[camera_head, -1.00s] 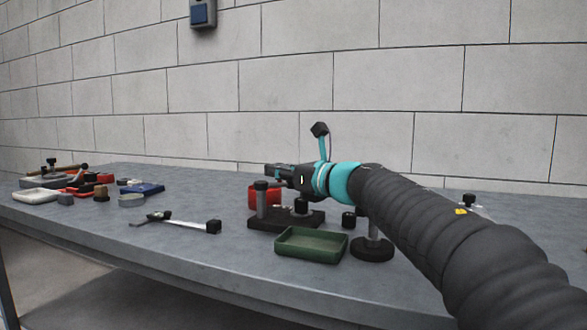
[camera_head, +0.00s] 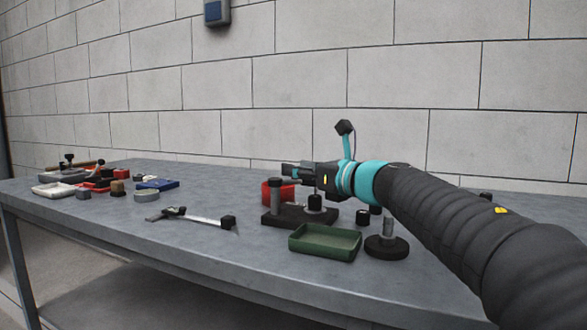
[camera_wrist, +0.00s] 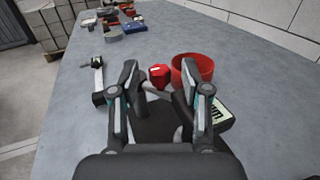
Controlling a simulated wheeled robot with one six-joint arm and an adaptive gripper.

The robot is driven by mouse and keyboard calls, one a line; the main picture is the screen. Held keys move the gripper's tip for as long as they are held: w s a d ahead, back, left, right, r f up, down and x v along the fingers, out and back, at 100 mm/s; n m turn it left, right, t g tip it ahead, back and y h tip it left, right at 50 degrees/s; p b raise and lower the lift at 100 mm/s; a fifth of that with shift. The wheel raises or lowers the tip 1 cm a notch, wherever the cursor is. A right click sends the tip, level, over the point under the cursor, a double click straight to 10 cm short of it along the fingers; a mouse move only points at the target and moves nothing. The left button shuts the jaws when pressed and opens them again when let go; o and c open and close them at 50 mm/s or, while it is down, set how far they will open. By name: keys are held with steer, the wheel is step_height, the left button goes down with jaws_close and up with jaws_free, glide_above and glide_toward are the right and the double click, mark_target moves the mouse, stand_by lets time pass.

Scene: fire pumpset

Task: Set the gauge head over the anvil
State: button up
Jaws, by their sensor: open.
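A dark stand base (camera_head: 270,219) sits on the table with a grey post (camera_head: 276,198) at its left. A short black knob-topped cylinder (camera_head: 315,203), possibly the anvil, stands on its right part. My gripper (camera_head: 291,170) is above the stand, pointing left. In the wrist view my gripper (camera_wrist: 160,88) is open, with a red-topped piece (camera_wrist: 160,74) just beyond the fingertips and a pale arm beside it. A dark box with a white label (camera_wrist: 220,112) lies by the right finger; I cannot tell whether it is the gauge head. The fingers hide part of the stand.
A green tray (camera_head: 297,246) lies in front of the stand. A red bowl (camera_head: 287,190) is behind it. A round black-based post (camera_head: 386,247) stands at right. Several small items crowd the far left.

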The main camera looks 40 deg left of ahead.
steer(key=d, duration=0.9)
steer(key=shift+s+d, duration=0.4)
steer(key=shift+s, duration=0.05)
